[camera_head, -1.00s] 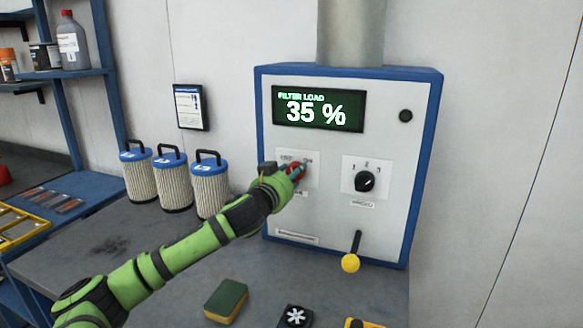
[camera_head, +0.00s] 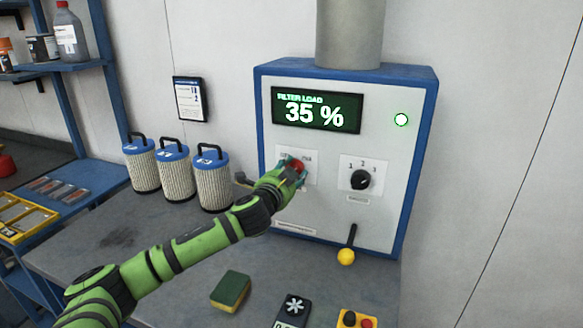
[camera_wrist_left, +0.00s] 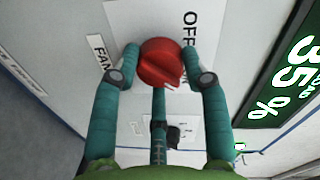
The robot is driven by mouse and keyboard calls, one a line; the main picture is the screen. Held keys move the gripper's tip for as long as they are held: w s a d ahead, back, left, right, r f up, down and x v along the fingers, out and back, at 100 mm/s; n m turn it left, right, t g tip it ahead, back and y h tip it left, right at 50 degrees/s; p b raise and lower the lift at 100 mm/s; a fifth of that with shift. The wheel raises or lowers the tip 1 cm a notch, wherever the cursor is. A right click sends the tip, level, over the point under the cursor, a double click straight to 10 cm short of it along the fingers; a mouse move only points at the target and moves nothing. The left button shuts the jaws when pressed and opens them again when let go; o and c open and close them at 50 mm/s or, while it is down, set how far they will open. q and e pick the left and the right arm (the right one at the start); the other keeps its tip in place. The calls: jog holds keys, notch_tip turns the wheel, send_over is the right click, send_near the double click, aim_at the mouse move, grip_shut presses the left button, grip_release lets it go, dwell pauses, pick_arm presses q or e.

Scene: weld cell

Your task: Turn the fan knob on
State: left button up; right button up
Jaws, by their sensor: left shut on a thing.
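The red fan knob (camera_wrist_left: 162,62) is on the front panel of the blue-edged white filter unit (camera_head: 292,235), under the green display. My left gripper (camera_head: 295,167) is at the knob. In the left wrist view its teal fingers (camera_wrist_left: 162,80) are closed around the knob's sides. Labels reading FAN and OFF show beside the knob; in the head view the gripper partly hides the knob and its labels. A round indicator (camera_head: 401,119) right of the display glows green. The display (camera_head: 317,110) reads FILTER LOAD 35 %. My right gripper is not in view.
A black selector knob (camera_head: 360,180) marked 1, 2, 3 sits right of the red knob. A lever with a yellow ball (camera_head: 346,256) sticks out below it. Several filter cartridges (camera_head: 175,167) stand left on the bench. A sponge (camera_head: 230,291) lies in front.

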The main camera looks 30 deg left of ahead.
pick_arm(q)
jog(key=shift+a+f+m, duration=0.1)
jog(key=shift+f+m, duration=0.2)
jog(key=shift+m, duration=0.1)
dwell(0.3)
jog(key=o, duration=1.2)
jog(key=shift+c, duration=0.2)
jog(key=shift+a+r, duration=0.1)
jog(key=shift+a, duration=0.05)
jog(key=shift+r, duration=0.1)
jog(key=f+v, duration=0.1)
jog(key=v, duration=1.1)
jog(key=shift+r, duration=0.45)
